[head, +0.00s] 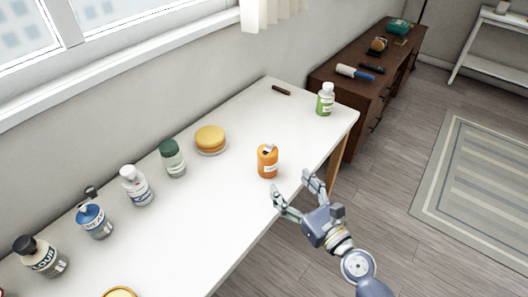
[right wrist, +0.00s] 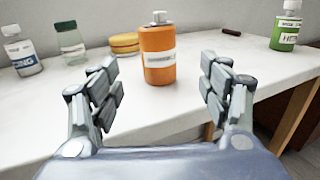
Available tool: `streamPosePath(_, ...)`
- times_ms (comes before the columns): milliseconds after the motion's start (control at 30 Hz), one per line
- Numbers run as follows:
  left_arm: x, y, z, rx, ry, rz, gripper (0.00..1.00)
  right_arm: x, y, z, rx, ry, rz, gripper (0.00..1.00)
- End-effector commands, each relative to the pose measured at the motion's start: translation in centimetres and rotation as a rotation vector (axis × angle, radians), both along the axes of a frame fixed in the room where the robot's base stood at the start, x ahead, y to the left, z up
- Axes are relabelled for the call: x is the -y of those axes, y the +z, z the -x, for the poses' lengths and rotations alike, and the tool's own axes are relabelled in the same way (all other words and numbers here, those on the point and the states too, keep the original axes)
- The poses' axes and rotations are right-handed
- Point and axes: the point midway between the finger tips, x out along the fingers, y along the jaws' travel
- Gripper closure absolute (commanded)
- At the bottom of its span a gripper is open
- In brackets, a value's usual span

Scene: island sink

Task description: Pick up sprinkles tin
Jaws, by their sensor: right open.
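An orange tin (head: 268,161) with a white label and a pale cap stands upright on the white table. In the right wrist view the orange tin (right wrist: 157,54) is straight ahead, between the fingers but beyond them. Its label is too small to read, so I cannot confirm that it is the sprinkles tin. My right gripper (head: 291,188) is open and empty at the table's front edge, to the right of the tin and apart from it; its fingers also frame the right wrist view (right wrist: 160,92). My left gripper is not in view.
A green bottle (head: 325,99) and a small dark bar (head: 281,90) are at the table's far end. A yellow cake-like item (head: 210,139), a green-capped jar (head: 172,158) and several labelled bottles line the left. The white table (head: 230,205) is clear around the orange tin.

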Motion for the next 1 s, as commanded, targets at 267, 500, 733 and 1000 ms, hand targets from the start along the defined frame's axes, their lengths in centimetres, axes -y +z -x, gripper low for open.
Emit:
streamPosePath(267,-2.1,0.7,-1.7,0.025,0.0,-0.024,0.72,-1.9,0.1,-3.0,0.002,-0.001,0.001,0.29)
streamPosePath(500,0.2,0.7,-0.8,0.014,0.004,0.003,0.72,-3.1,0.0,-4.9,0.002,0.0,0.003,0.29)
streamPosePath(733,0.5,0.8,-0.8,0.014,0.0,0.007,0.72,-5.0,0.0,-7.4,0.003,0.0,0.004,0.29)
streamPosePath(1000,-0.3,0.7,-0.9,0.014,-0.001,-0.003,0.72,-6.0,-0.1,-9.1,0.0,-0.001,0.004,0.29)
